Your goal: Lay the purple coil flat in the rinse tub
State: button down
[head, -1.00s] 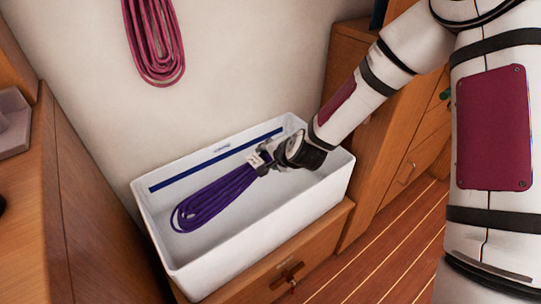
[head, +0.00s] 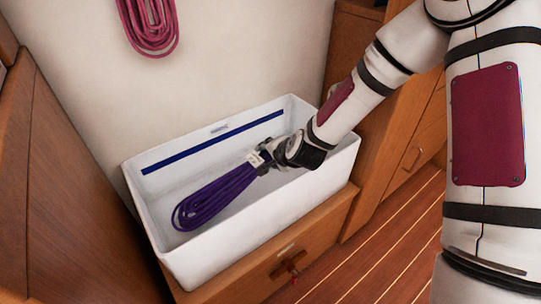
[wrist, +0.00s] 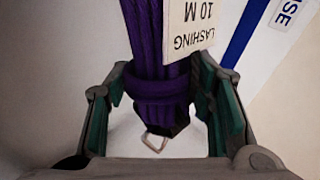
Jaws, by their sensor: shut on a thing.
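The purple coil (head: 215,198) is a long looped bundle inside the white rinse tub (head: 262,238). Its looped end points to the lower left and is near the tub floor; I cannot tell whether it touches. My gripper (head: 263,158) is shut on the coil's bound upper right end, inside the tub. In the wrist view, the green-padded fingers (wrist: 165,118) stand on both sides of the purple wrap (wrist: 158,88). A white tag (wrist: 190,25) reading "LASHING 10 M" hangs there. The tub's blue stripe (wrist: 243,32) runs beside it.
A crimson coil (head: 150,25) hangs on the wall above the tub. The tub stands on a wooden drawer unit (head: 262,275) with a red-tagged handle. Wooden cabinets flank it at left (head: 60,190) and right (head: 400,150). The tub's high walls surround my gripper.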

dwell(0.3)
jog(key=c, duration=0.7)
grip_release()
